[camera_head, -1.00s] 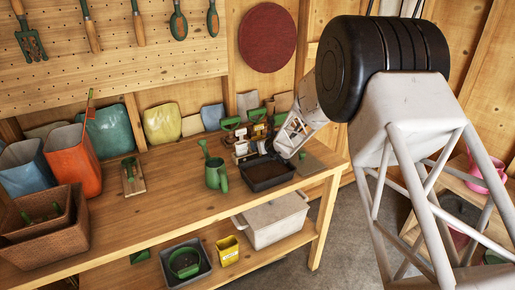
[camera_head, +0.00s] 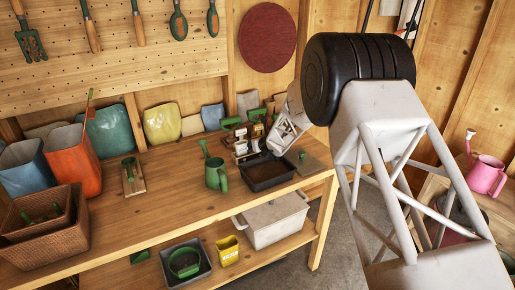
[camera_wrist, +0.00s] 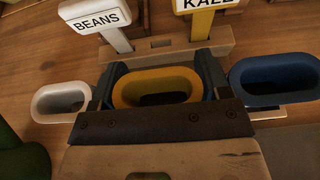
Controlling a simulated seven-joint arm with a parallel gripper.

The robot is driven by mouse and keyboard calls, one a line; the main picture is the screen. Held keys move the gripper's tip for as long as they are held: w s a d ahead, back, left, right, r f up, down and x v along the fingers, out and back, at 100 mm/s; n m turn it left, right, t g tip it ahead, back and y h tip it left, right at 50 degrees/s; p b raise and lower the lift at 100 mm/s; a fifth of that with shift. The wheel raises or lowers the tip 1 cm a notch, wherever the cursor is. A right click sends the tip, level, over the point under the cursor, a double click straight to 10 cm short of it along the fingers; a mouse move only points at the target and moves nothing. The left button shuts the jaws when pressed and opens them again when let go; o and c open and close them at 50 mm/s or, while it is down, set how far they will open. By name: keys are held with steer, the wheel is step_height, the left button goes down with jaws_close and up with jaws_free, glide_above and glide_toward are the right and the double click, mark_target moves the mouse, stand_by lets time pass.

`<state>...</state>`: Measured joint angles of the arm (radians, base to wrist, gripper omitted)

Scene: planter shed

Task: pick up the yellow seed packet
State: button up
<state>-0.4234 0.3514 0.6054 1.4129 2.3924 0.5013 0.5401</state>
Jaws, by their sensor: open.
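In the wrist view a yellow oval, open-topped piece (camera_wrist: 156,79) lies between the two dark fingers of my gripper (camera_wrist: 161,68). It looks like the yellow packet seen from above, though its lower part is hidden. One finger stands at each side of it, close to its ends; contact cannot be told. My gripper is open. In the head view my gripper (camera_head: 279,140) is at the back right of the bench, among small items by the dark tray, and the packet cannot be made out there.
A white oval piece (camera_wrist: 62,101) and a blue one (camera_wrist: 275,80) flank the yellow one closely. Behind stand a white BEANS sign (camera_wrist: 97,20) and a yellow KALE sign (camera_wrist: 203,18).

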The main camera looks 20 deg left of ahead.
stand_by(0.6)
steer(key=c, duration=0.7)
steer(key=shift+r, duration=0.15)
step_height(320, 180, up, 10)
steer(key=shift+f, duration=0.15)
stand_by(0.5)
steer(key=s+d+n+g+y, duration=0.1)
steer(key=s, duration=0.3)
steer(key=s+n+g+y, duration=0.1)
steer(key=s+n+g, duration=0.1)
steer(key=s, duration=0.2)
steer(key=s+d+n+g, duration=0.1)
steer(key=s, duration=0.4)
steer(key=shift+d+f+n+g+y, duration=0.3)
steer(key=shift+f+y, duration=0.05)
steer(key=shift+y, duration=0.05)
